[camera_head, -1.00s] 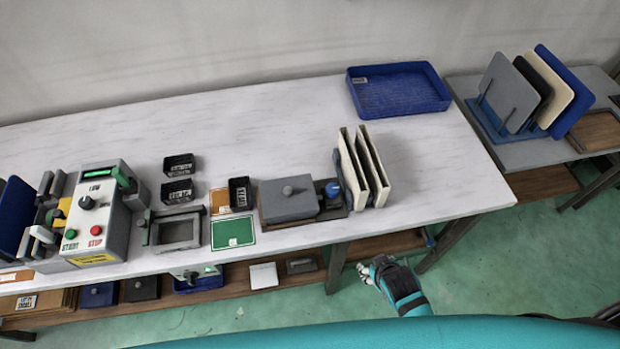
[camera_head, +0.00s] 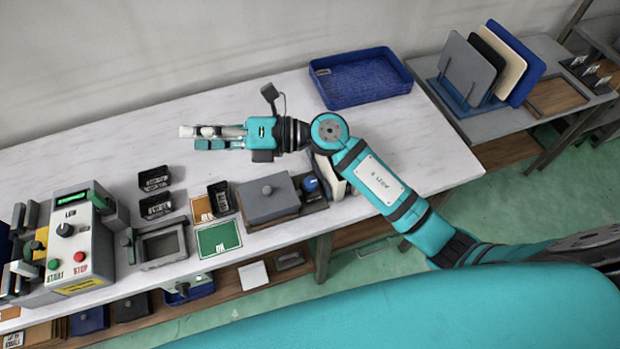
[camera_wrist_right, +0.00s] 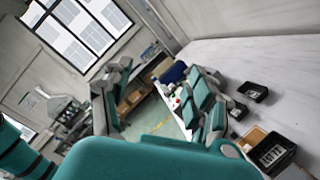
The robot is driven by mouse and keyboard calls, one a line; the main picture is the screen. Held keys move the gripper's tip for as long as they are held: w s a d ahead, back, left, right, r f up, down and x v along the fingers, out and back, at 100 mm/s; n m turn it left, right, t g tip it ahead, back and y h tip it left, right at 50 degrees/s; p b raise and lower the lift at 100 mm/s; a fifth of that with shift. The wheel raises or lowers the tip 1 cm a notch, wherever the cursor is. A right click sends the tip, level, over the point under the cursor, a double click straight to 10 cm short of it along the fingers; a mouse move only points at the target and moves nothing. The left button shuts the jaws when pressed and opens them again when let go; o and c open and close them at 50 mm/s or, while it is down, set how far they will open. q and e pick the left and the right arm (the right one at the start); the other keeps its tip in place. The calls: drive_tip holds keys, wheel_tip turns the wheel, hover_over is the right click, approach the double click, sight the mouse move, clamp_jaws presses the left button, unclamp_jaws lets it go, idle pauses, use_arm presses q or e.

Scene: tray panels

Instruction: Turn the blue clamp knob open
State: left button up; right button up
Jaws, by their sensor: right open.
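The blue clamp knob (camera_head: 311,184) sits at the right end of a dark base that also carries a grey block (camera_head: 268,197) with a round grey knob on top. Cream panels (camera_head: 331,178) stand just right of the blue knob, partly hidden by my right arm. My right gripper (camera_head: 187,137) is open and empty, above the table to the upper left of the knob, pointing left. Its fingers also show in the right wrist view (camera_wrist_right: 165,95), where the blue knob is not visible. My left gripper is out of view.
A grey machine (camera_head: 79,235) with START and STOP buttons stands at the left. Small black bins (camera_head: 155,205), a grey frame (camera_head: 161,245) and a green card (camera_head: 219,239) lie between. A blue tray (camera_head: 360,78) is at the back. The table behind the bins is clear.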

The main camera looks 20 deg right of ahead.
wheel_tip(320, 180, down, 4)
drive_tip(key=f+n+g+h, duration=0.1)
drive_tip(key=n+g+h, duration=0.2)
drive_tip(key=n, duration=0.1)
drive_tip(key=n+g+h, duration=0.2)
drive_tip(key=h, duration=1.3)
hover_over(311, 181)
wheel_tip(311, 181, down, 7)
wheel_tip(311, 181, down, 18)
drive_tip(key=p, duration=0.4)
drive_tip(key=shift+s+a+r, duration=0.1)
drive_tip(key=shift+r, duration=0.15)
drive_tip(key=shift+c, duration=0.3)
drive_tip(key=c, duration=1.1)
